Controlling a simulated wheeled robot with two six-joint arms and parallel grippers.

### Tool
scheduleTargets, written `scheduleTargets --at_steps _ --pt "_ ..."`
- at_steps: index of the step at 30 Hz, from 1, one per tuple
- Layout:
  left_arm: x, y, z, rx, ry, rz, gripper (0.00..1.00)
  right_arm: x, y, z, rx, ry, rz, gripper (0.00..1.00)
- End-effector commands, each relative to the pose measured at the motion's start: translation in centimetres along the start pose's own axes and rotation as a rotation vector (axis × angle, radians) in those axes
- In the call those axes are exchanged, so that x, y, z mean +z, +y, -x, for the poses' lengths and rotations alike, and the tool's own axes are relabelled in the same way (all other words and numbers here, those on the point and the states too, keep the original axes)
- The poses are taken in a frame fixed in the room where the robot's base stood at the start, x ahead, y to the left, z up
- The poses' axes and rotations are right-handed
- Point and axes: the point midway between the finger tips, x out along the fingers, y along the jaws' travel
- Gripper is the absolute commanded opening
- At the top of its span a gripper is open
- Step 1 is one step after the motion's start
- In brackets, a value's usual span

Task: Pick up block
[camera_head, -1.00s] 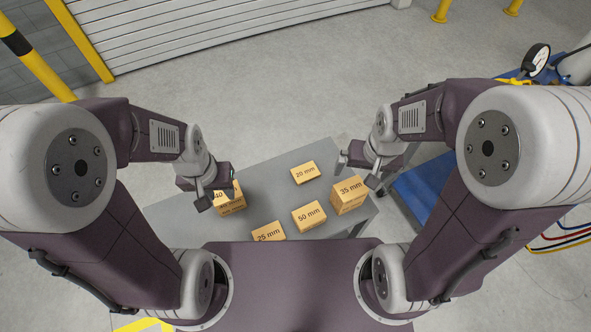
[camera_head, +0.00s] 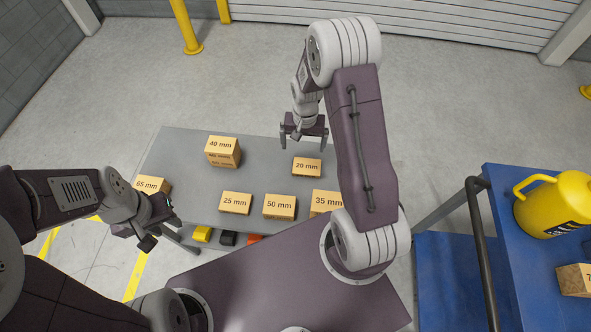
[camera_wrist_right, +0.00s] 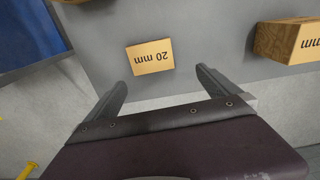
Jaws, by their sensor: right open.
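The task does not say which block is meant. The wooden 20 mm block (camera_head: 306,167) lies on the grey table (camera_head: 180,160). My right gripper (camera_head: 304,135) is open and empty, just behind that block at the table's far edge. In the right wrist view, the 20 mm block (camera_wrist_right: 151,58) lies beyond and between the open fingers (camera_wrist_right: 160,80). Other blocks are the 40 mm (camera_head: 222,152), 25 mm (camera_head: 235,203), 50 mm (camera_head: 279,206), 35 mm (camera_head: 325,200) and 65 mm (camera_head: 150,186). My right arm partly hides the 35 mm block. My left gripper (camera_head: 157,224) is open and empty near the 65 mm block.
A blue cart (camera_head: 500,200) with a dark rail and a yellow jug (camera_head: 556,205) stands at the right. Another block (camera_head: 576,280) sits on it. Small yellow, black and orange items (camera_head: 226,238) show at the table's near edge. The table's left middle is clear.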

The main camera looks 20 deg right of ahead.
Motion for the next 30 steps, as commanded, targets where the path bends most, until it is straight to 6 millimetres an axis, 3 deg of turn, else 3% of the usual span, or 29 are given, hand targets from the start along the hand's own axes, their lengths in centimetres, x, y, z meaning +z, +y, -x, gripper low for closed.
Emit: scheduleTargets --at_steps 3,8,15,21,30 --pt "0.1 0.0 -0.7 0.000 0.001 0.000 0.36 0.8 0.9 -2.0 0.013 -0.035 -0.017 1.00" --pt "0.1 0.0 -0.8 0.000 0.001 0.000 0.36 0.9 1.3 -2.4 0.015 -0.040 -0.024 1.00" --pt "0.0 0.0 -0.5 0.000 0.001 0.000 0.36 1.0 1.3 -5.6 0.016 -0.041 -0.024 1.00" --pt "0.0 0.0 -0.4 0.000 0.001 0.000 0.36 0.9 1.4 -6.6 0.016 -0.041 -0.024 1.00" --pt "0.0 0.0 0.0 0.000 0.001 0.000 0.36 0.5 1.7 -11.1 0.014 -0.039 -0.023 1.00"
